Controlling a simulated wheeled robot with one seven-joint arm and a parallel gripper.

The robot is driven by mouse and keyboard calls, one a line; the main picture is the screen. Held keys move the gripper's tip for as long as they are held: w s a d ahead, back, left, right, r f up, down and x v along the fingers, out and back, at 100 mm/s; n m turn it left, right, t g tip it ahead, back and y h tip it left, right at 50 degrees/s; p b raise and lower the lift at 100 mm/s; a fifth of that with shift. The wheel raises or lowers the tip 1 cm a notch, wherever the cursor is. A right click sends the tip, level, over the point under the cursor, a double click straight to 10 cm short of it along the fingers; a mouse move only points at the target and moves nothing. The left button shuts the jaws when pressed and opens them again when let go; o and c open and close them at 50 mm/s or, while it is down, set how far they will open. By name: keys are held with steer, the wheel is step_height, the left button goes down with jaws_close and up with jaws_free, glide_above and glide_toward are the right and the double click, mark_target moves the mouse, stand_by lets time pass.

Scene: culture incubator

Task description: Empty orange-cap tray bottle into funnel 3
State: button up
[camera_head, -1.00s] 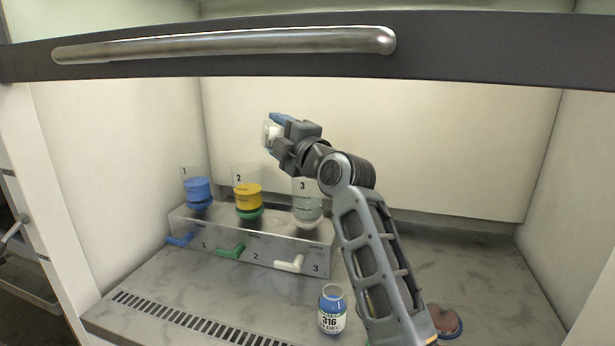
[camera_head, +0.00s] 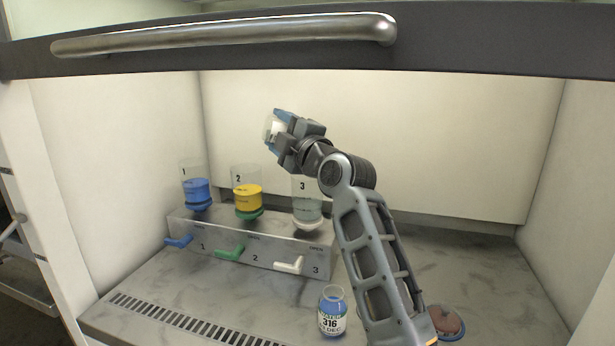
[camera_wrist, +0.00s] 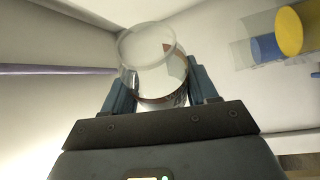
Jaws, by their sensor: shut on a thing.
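My gripper (camera_head: 277,130) is shut on a clear bottle (camera_head: 270,128), raised above the funnels near the back wall. In the wrist view the bottle (camera_wrist: 150,62) sits between both fingers, looks clear and empty in its upper part, and has a partly hidden label. Funnel 3 (camera_head: 307,205) stands at the right end of the manifold, below and to the right of the bottle; it holds a pale, clear-looking content. No orange cap shows. Whether any liquid is in the held bottle cannot be told.
Funnel 1 (camera_head: 197,190) holds blue and funnel 2 (camera_head: 247,195) yellow. The manifold (camera_head: 250,245) has blue, green and white valve handles in front. An open bottle (camera_head: 332,312) with blue content stands at the front. A dish (camera_head: 446,321) lies right of my arm.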

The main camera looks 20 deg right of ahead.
steer(key=shift+s+d+r+m+t+h+b, duration=0.1)
steer(key=shift+d+r+m+t+h+b, duration=0.2)
steer(key=shift+m, duration=0.6)
steer(key=shift+w+d+r+m+t+h+b, duration=0.15)
steer(key=shift+d+r+m+t, duration=0.1)
steer(key=shift+m, duration=0.65)
steer(key=shift+s+d+r+m+t+h+b, duration=0.2)
steer(key=shift+d+m+t+h+b, duration=0.1)
steer(key=shift+m, duration=0.6)
steer(key=shift+d+r+m+t+h+p, duration=0.15)
steer(key=shift+d+m+t+h+p, duration=0.15)
steer(key=shift+m, duration=0.5)
steer(key=shift+d+r+m+t+h+p, duration=0.15)
steer(key=shift+d+m+h, duration=0.2)
steer(key=shift+m, duration=0.45)
steer(key=shift+d+r+m+t+h+p, duration=0.1)
steer(key=shift+d+m+h+p, duration=0.25)
steer(key=shift+m, duration=0.45)
stand_by(0.4)
steer(key=shift+a+f, duration=0.1)
steer(key=shift+a, duration=0.05)
stand_by(0.4)
